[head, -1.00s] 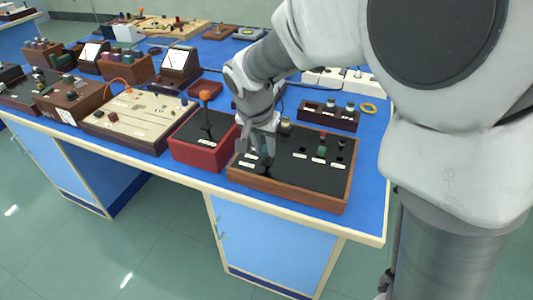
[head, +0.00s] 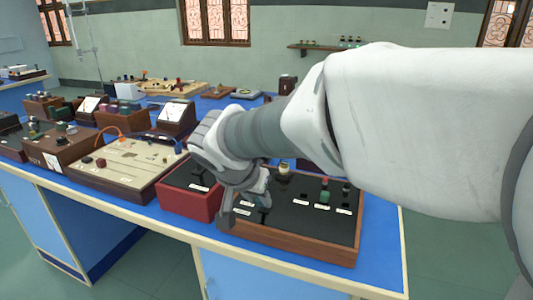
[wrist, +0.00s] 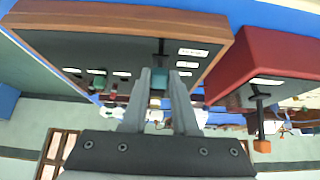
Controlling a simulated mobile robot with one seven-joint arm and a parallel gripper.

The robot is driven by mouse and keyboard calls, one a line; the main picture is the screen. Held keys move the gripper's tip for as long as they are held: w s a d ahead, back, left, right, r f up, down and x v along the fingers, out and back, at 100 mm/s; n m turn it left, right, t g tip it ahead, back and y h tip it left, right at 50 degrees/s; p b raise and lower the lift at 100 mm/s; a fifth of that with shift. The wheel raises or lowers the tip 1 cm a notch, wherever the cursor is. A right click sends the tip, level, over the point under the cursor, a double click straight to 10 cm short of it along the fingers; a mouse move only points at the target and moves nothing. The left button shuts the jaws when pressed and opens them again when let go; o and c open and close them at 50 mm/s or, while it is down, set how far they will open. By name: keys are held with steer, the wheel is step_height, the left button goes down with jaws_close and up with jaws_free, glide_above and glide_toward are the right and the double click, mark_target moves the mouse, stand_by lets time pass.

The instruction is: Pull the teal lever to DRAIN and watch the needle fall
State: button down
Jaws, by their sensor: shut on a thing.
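The teal lever (wrist: 158,79) stands on the black panel of a wooden-framed box (head: 300,245). In the wrist view its teal grip sits between the two fingertips of my gripper (wrist: 159,82), which is shut on it. A dark slot (wrist: 160,50) runs in the panel at the lever, with white labels (wrist: 193,52) beside it; I cannot read them. In the head view my gripper (head: 246,205) is over the box's left end and mostly hides the lever. A white-faced meter (head: 175,112) stands farther back; its needle is too small to read.
A red box (head: 188,203) with an orange-tipped lever stands close on the left; its orange tip (wrist: 262,146) shows in the wrist view. A green knob (head: 324,196) is on the same panel to the right. A cream board (head: 125,165) lies farther left on the blue bench.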

stand_by(0.3)
steer(key=c, duration=0.7)
jaws_free()
steer(key=p+v, duration=0.5)
steer(key=v, duration=1.2)
steer(key=shift+s+r, duration=0.15)
steer(key=shift+s, duration=0.05)
